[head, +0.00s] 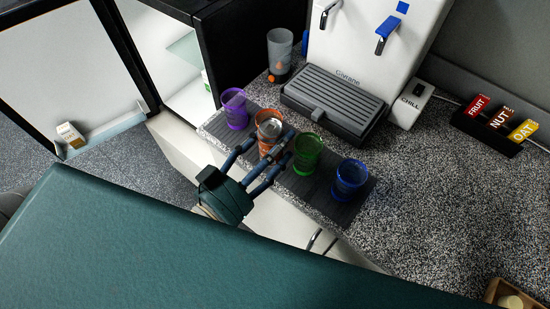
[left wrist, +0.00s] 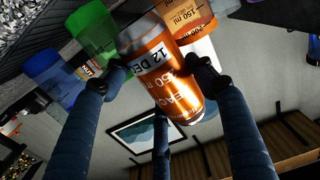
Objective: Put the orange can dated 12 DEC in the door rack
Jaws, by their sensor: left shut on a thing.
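The orange can (left wrist: 172,88) is between the dark blue fingers of my left gripper (left wrist: 162,68) in the left wrist view, with "12 DEC" readable on its label. In the head view my left gripper (head: 274,152) is shut on it, and the can's silver top (head: 270,130) shows in front of an orange cup (head: 267,115). I cannot tell whether the can touches the counter. The door rack (head: 105,133) is on the inside of the open fridge door at the left, with a small carton (head: 70,134) at its left end. My right gripper is not in view.
Purple (head: 234,108), green (head: 307,153) and blue (head: 349,179) cups stand on a dark mat beside the can. A dispenser (head: 375,50) with a drip tray (head: 333,102) stands behind. The open fridge's dark side wall (head: 240,45) rises at the counter's left.

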